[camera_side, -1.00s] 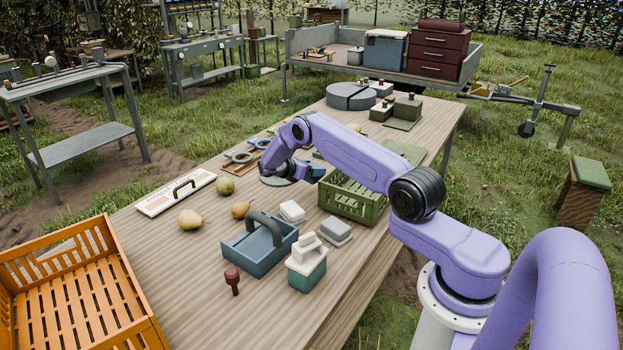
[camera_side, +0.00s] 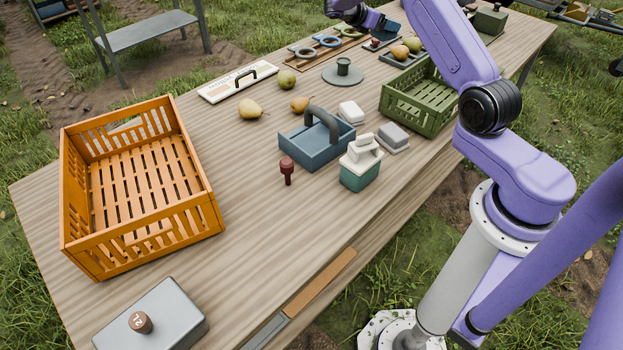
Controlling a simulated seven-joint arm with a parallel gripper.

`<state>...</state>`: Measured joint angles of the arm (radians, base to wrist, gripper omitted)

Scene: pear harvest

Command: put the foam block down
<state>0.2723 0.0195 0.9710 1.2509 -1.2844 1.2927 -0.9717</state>
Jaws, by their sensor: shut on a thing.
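My gripper (camera_side: 384,30) is at the top of the view, above the far part of the wooden table. It is shut on a small dark blue block (camera_side: 394,28), which looks like the foam block. My arm and the small size hide the fingertips and part of the block. I cannot tell whether the block touches anything below.
A green crate (camera_side: 420,104), a blue carrier (camera_side: 316,148), a teal-and-white box (camera_side: 360,168) and pale blocks (camera_side: 350,112) stand mid-table. An orange crate (camera_side: 141,240) and a grey box (camera_side: 150,318) are nearer. The wood (camera_side: 250,240) between orange crate and front edge is mostly clear.

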